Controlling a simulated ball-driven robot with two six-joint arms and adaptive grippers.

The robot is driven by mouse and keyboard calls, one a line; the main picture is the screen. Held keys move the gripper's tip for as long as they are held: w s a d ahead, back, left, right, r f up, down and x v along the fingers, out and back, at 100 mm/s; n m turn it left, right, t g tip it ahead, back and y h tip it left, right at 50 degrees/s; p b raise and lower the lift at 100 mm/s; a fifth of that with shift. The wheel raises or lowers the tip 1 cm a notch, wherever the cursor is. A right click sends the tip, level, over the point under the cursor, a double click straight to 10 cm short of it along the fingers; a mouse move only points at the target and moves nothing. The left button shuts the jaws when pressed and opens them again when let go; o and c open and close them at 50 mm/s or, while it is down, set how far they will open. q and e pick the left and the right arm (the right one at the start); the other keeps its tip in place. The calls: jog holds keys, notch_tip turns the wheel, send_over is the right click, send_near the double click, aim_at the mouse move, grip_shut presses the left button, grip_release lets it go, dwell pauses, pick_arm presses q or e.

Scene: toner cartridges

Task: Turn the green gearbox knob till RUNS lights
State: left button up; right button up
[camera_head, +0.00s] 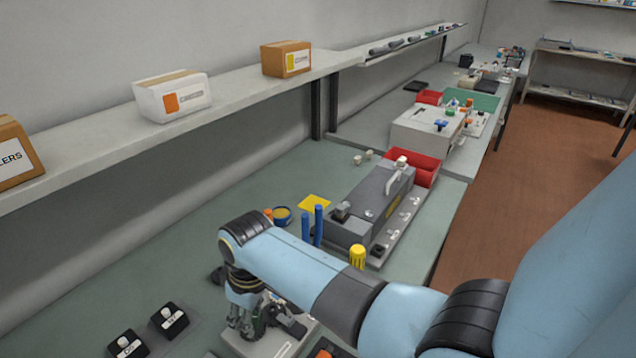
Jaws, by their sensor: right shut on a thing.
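My right gripper (262,322) points down at the bottom centre, low over a pale grey box (257,349) with a white label. This box is probably the gearbox. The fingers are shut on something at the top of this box. A little dark green shows between the fingers, most likely the green knob, but the fingers hide most of it. I cannot make out the RUNS lamp or whether it is lit. My left gripper is not in view.
Two black blocks with pale knobs (170,320) (127,344) stand left of the gripper. Blue posts (312,225), a yellow ribbed knob (357,256) and a grey machine (370,205) stand behind my arm. The green bench at left is mostly clear.

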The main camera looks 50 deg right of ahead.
jog(key=m, duration=0.4)
jog(key=shift+h, duration=0.3)
jog(key=m, duration=0.4)
jog(key=shift+m+h, duration=0.3)
jog(key=m, duration=0.5)
jog(key=shift+a+h, duration=0.1)
jog(key=shift+h, duration=0.3)
jog(key=m, duration=0.3)
jog(key=shift+m+g, duration=0.3)
jog(key=shift+g, duration=0.1)
jog(key=o, duration=0.9)
